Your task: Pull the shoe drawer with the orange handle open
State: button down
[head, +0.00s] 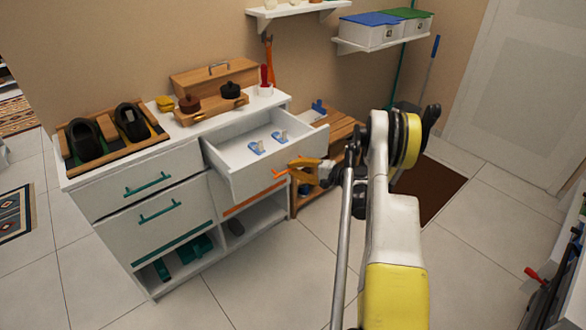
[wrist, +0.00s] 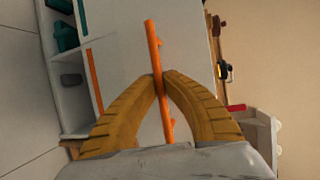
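The white shoe drawer (head: 283,152) at the upper right of the white cabinet is pulled well out. Two small blue-and-grey items (head: 257,147) lie inside it. Its orange bar handle (wrist: 152,42) runs nearly upright in the wrist view and also shows at the drawer front in the head view (head: 281,173). My gripper (wrist: 162,77) has its two ochre fingers closed together on the handle, one on each side. In the head view, my gripper (head: 296,168) is at the drawer front and hides part of the handle.
The cabinet top (head: 185,133) bears black shoes, a wooden tray and brushes. Green-handled drawers (head: 150,187) at the left are shut. Open shoe shelves (head: 240,223) lie below. A wooden bench (head: 338,130) stands close on the drawer's right. The tiled floor in front is clear.

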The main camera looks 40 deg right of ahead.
jog(key=c, duration=1.5)
grip_release()
jog(key=v, duration=1.2)
jog(key=shift+r, duration=0.1)
